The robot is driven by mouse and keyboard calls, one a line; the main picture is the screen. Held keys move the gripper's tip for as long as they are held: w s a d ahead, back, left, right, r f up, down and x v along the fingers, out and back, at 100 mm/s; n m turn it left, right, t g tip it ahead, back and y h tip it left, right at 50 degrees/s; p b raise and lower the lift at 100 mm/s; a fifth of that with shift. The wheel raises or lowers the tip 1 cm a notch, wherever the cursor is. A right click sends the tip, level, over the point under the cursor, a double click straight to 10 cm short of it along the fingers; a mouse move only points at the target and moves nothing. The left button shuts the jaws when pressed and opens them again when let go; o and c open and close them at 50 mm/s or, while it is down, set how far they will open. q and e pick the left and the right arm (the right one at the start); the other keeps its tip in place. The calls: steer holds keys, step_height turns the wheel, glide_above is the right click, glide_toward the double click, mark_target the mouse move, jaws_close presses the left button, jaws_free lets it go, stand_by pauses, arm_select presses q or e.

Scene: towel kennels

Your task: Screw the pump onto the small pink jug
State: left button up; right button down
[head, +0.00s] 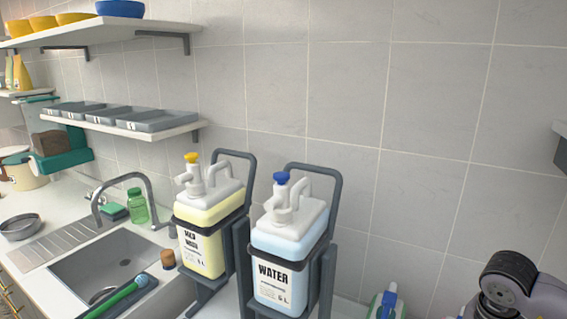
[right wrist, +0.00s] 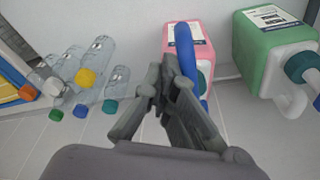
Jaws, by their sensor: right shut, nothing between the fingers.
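A pink jug (right wrist: 176,34) with a white label shows at the top of the right wrist view, beyond my right gripper (right wrist: 170,66). The gripper's fingers are shut with nothing between them. A blue curved bar (right wrist: 184,45) passes in front of the pink jug, close beside the fingertips; what it belongs to I cannot tell. The jug's lower part is partly hidden by the bar and fingers. I cannot make out a loose pump. In the head view only part of my right arm shows, at lower right. My left gripper is in neither view.
A green jug (right wrist: 275,50) stands right of the pink one. Several clear bottles (right wrist: 98,55) with coloured caps are to the left. In the head view, a water jug (head: 281,255) and a yellow jug (head: 204,240), both with pumps, sit in racks beside the sink (head: 110,262).

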steer(key=shift+r, duration=0.1)
step_height(320, 180, up, 9)
steer(key=d+p, duration=0.2)
steer(key=p, duration=0.2)
steer(key=shift+s+p, duration=0.25)
steer(key=shift+p, duration=0.15)
stand_by(0.6)
